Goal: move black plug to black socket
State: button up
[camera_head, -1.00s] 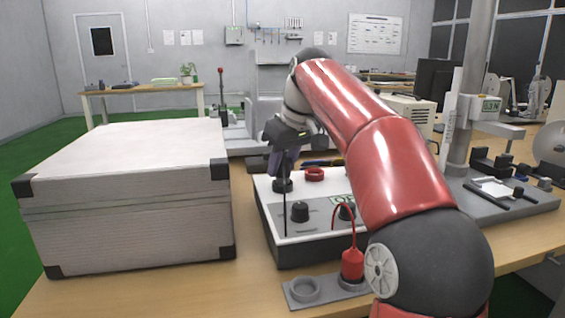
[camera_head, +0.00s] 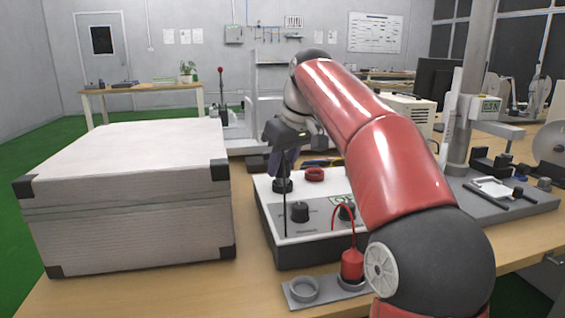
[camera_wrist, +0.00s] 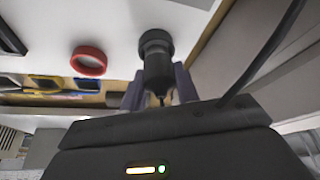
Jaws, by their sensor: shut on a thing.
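My gripper (camera_wrist: 158,92) is shut on the black plug (camera_wrist: 158,68), which sits between its two greyish-purple fingers in the wrist view. The black socket (camera_wrist: 154,38) shows as a wider dark ring at the plug's far end. In the head view my gripper (camera_head: 282,160) points down at the back left of the white-topped box, right above the black socket (camera_head: 283,186). The plug lines up with the socket, but I cannot tell how deep it sits. A black cable (camera_head: 286,210) hangs from the gripper in front of the box.
The red socket ring (camera_head: 315,174) is beside the black socket on the box (camera_head: 272,218), which also carries black knobs. A red plug (camera_head: 352,264) stands in a grey holder in front, with an empty ring (camera_head: 303,289) beside it. A large white case (camera_head: 130,200) stands left.

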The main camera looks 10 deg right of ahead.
jog(key=shift+f, duration=0.6)
dwell(0.7)
jog(key=o, duration=0.7)
jog(key=shift+p+v, duration=2.8)
jog(key=shift+v, duration=2.7)
